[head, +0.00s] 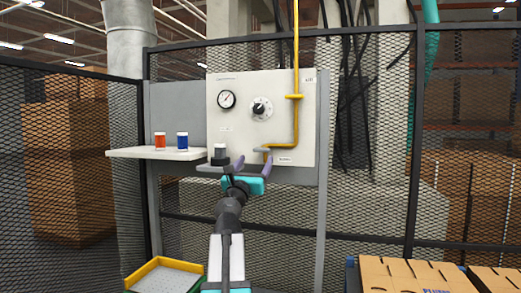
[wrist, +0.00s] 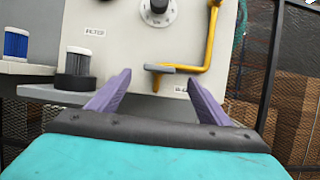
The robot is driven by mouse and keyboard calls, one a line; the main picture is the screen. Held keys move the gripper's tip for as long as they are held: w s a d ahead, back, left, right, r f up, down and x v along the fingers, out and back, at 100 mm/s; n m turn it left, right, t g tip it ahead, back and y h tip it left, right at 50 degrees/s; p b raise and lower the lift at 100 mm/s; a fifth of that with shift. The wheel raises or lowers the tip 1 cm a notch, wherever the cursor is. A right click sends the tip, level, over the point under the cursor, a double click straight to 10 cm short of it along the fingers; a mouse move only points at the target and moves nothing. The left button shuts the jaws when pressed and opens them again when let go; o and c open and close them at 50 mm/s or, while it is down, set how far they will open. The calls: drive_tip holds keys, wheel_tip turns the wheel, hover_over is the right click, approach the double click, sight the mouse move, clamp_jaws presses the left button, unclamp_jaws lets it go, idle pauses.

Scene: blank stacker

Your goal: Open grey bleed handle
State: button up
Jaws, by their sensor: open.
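The grey bleed handle (head: 261,149) is a short flat lever at the lower end of the yellow pipe (head: 295,100) on the pale panel. It lies roughly level and points left. In the wrist view the handle (wrist: 160,68) shows just beyond and between the fingertips. My gripper (head: 253,165) is open, with purple fingers spread in front of the panel's lower edge. Its fingers also show in the wrist view (wrist: 159,78), with nothing between them. I cannot tell the exact gap between fingertips and handle.
A grey cylinder in a black holder (head: 220,158) stands on a small ledge left of my gripper. A white shelf (head: 130,153) holds an orange-red canister (head: 160,141) and a blue one (head: 182,141). A dial knob (head: 261,108) and gauge (head: 227,99) sit above. Cardboard boxes (head: 415,275) stand lower right.

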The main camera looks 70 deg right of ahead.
sight(261, 151)
drive_tip(key=shift+p+x, duration=1.2)
drive_tip(key=shift+x, duration=3.65)
drive_tip(key=shift+f, duration=0.1)
